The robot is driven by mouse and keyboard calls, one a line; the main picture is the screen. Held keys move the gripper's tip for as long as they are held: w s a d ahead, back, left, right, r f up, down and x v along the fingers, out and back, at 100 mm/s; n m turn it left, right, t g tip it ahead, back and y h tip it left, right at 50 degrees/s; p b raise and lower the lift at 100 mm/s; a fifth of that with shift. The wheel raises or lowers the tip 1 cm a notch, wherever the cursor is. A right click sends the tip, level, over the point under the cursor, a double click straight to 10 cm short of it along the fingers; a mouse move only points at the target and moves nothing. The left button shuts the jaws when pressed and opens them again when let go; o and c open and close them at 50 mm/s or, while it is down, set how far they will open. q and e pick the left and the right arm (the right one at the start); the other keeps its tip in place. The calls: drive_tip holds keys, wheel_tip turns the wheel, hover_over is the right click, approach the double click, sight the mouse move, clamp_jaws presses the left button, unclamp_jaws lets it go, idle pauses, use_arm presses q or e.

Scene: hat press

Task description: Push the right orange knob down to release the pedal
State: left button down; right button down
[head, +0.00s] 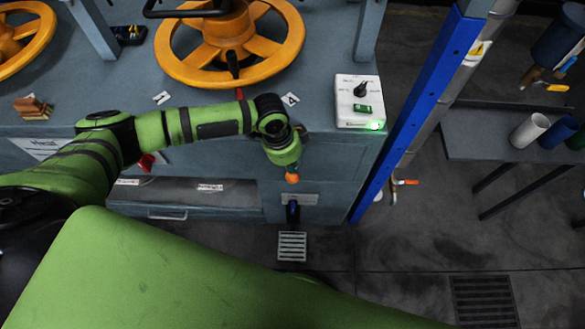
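An orange knob (292,178) shows just below the end of my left arm, in front of the grey press cabinet. My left gripper (290,163) is at or directly above this knob. The wrist hides its fingers, so I cannot tell whether they are open or whether they touch the knob. Below the knob is a dark upright part (292,211) on the cabinet front. A pale slotted plate (291,246), which looks like the pedal, sits low at the floor beneath it. My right gripper is not in view.
Large orange handwheels (230,48) stand on the press table. A white control box (359,101) with a black dial and a lit green light sits at its right corner. A blue post (420,100) rises beside it. A side table (490,140) holds cups at the right.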

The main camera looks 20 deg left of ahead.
sight(292, 175)
use_arm(q)
drive_tip(key=shift+f, duration=0.15)
drive_tip(key=shift+f+b, duration=1.45)
drive_tip(key=shift+f, duration=0.9)
drive_tip(key=shift+s, duration=0.1)
wheel_tip(292, 175, up, 8)
drive_tip(key=p, duration=0.8)
drive_tip(key=shift+r+p, duration=0.15)
drive_tip(key=shift+p, duration=0.15)
